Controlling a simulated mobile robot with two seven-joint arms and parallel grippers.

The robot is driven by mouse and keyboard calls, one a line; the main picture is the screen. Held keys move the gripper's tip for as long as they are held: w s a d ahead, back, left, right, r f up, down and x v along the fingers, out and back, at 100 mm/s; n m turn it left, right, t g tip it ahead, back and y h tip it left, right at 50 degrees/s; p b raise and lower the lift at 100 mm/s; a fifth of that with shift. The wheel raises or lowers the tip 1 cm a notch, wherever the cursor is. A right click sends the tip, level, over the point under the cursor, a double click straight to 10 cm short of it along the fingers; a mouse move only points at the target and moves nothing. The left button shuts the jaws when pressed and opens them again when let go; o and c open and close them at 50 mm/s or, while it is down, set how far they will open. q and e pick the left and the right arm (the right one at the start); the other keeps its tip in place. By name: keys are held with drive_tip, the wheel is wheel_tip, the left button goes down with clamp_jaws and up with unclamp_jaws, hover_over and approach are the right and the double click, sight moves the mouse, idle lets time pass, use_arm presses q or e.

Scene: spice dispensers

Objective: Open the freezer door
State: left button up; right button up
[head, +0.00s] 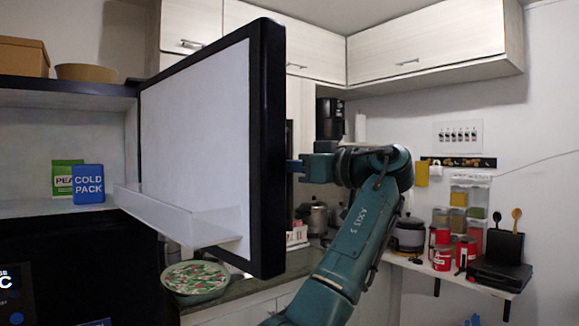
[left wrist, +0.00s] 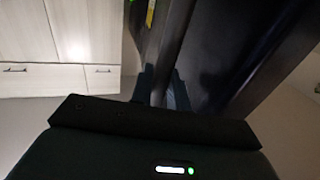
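The freezer door (head: 195,125) stands wide open in the head view, swung out toward me, its white inner face and clear shelf showing. The freezer compartment (head: 35,160) is exposed at the left. My left gripper (head: 293,166) is at the door's outer side, beyond its black edge, partly hidden by the door. In the left wrist view, the fingers of my left gripper (left wrist: 160,95) sit on both sides of the dark door handle (left wrist: 170,55), next to the dark door panel (left wrist: 235,60). They look shut on it. My right gripper shows in neither view.
A blue cold pack (head: 88,184) and a green peas packet (head: 62,178) stand in the freezer. A patterned bowl (head: 195,280) is on the counter below the door. A wall shelf (head: 445,271) with jars and red tins is at the right.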

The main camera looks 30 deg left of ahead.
use_arm(q)
drive_tip(key=o, duration=0.4)
drive_tip(key=shift+c, duration=0.2)
drive_tip(key=s+d, duration=0.1)
drive_tip(key=d, duration=1.2)
drive_tip(key=shift+s, duration=0.35)
